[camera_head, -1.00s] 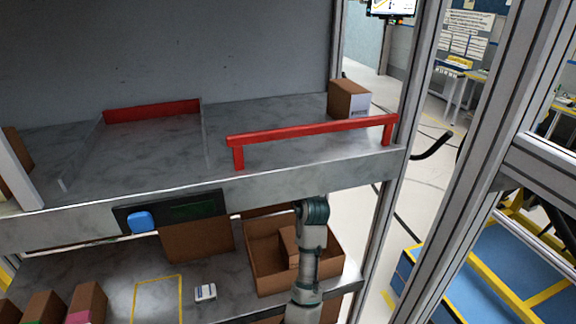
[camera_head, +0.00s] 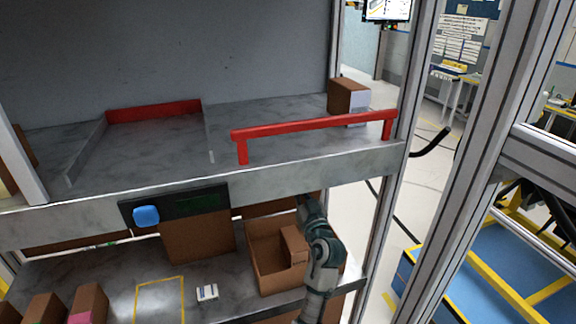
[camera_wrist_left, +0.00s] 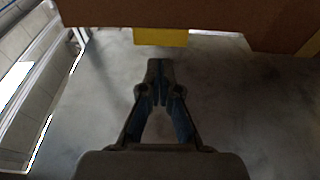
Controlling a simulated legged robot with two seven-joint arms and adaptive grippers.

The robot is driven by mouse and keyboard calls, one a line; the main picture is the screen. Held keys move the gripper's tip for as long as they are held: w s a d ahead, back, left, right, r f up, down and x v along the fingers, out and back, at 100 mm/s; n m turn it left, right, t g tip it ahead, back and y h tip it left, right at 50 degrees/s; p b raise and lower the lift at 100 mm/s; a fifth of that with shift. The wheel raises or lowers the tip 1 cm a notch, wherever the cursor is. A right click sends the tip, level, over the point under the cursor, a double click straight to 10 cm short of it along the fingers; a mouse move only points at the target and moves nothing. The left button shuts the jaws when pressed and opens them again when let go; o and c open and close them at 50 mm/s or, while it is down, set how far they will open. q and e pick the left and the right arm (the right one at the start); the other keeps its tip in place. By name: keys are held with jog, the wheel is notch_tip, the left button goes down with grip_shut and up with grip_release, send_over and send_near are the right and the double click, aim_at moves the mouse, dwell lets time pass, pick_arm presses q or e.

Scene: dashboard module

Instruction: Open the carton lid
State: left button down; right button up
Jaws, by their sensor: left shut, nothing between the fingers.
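An open brown carton (camera_head: 262,250) stands on the lower shelf with a smaller box (camera_head: 294,244) inside. A brown cardboard panel (camera_head: 190,240) stands out at its left; a strip of cardboard (camera_head: 265,209) shows behind it under the upper shelf. One of my arms is in front of the carton's right side and hides part of it; its fingers do not show. In the left wrist view my left gripper (camera_wrist_left: 160,75) is shut and empty. A brown cardboard edge (camera_wrist_left: 200,13) and a yellow piece (camera_wrist_left: 160,37) are just ahead of its tips, with no contact visible.
The upper shelf has a red bar (camera_head: 315,127) along its front and a box (camera_head: 347,97) at the back right. Small boxes (camera_head: 88,303), a white item (camera_head: 207,292) and a yellow outline (camera_head: 159,281) are on the lower shelf. A metal post (camera_head: 385,220) bounds the right.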

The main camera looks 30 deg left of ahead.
pick_arm(q)
jog(key=p+x, duration=0.2)
jog(key=x, duration=0.7)
jog(key=shift+s+a+p, duration=0.2)
jog(key=shift+s+p, duration=0.1)
jog(key=shift+p, duration=0.05)
pick_arm(e)
jog(key=r, duration=0.3)
jog(key=shift+w+d+r, duration=0.15)
jog(key=shift+w+r, duration=0.05)
pick_arm(q)
jog(key=shift+s+d+r, duration=0.1)
jog(key=shift+r, duration=0.05)
pick_arm(e)
jog(key=shift+w, duration=0.1)
pick_arm(q)
jog(key=b+x, duration=0.2)
jog(key=x, duration=0.1)
jog(key=shift+w+r, duration=0.1)
jog(key=shift+w, duration=0.15)
jog(key=shift+g+h, duration=0.6)
jog(key=p+x, duration=0.2)
jog(key=x, duration=0.2)
jog(key=shift+s+a+r, duration=0.1)
jog(key=shift+a+r, duration=0.05)
jog(key=shift+a, duration=0.15)
pick_arm(e)
jog(key=shift+w+a+r, duration=0.1)
jog(key=shift+w+a, duration=0.05)
jog(key=shift+a, duration=0.1)
